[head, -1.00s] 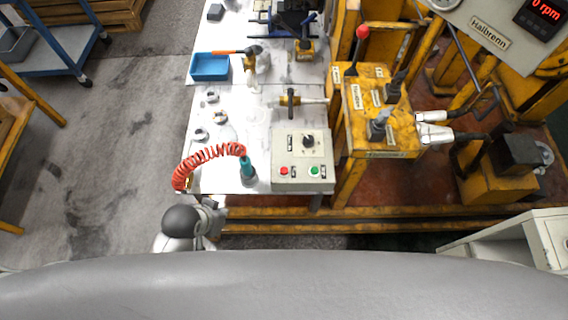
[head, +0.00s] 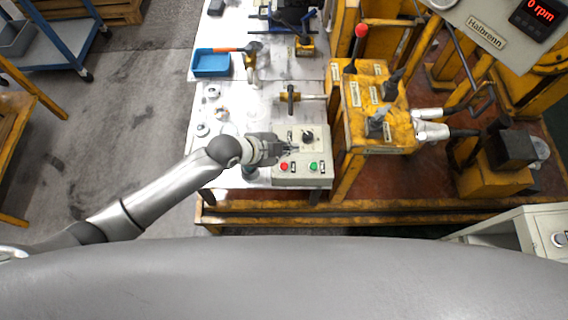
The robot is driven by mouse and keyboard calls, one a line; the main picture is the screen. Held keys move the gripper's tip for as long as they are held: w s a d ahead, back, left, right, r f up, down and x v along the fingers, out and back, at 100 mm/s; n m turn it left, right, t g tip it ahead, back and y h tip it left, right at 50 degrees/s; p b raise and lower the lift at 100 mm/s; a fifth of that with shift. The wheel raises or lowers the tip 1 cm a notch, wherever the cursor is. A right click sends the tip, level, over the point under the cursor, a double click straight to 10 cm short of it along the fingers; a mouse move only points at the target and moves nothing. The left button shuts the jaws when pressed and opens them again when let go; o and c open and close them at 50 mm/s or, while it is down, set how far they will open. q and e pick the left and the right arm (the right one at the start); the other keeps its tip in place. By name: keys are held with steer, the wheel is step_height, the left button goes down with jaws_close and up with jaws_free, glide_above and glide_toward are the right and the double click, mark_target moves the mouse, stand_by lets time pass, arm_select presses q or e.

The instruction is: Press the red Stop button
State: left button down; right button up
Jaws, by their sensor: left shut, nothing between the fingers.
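The red Stop button (head: 284,166) sits at the lower left of the grey control box (head: 300,179) on the table's near right corner. A green button (head: 313,167) is to its right and a black rotary knob (head: 307,135) is above. My left gripper (head: 291,148) reaches in from the left, shut and empty. It is over the left part of the box, just above the red button in the picture. The button is visible, and I cannot tell the fingertips' height above the box. My right gripper is not in view.
A blue tray (head: 211,64), a hammer and small metal parts lie on the white table (head: 222,95). A yellow machine (head: 373,125) with levers stands close to the right of the box. A display (head: 537,14) reads 0 rpm.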

arm_select(q)
steer(key=shift+w+f, duration=0.1)
stand_by(0.3)
steer(key=b, duration=0.7)
glide_above(286, 168)
step_height(286, 168, down, 8)
steer(key=shift+w+f, duration=0.1)
steer(key=shift+f+b, duration=0.3)
steer(key=shift+b, duration=0.15)
stand_by(0.8)
steer(key=shift+f, duration=0.4)
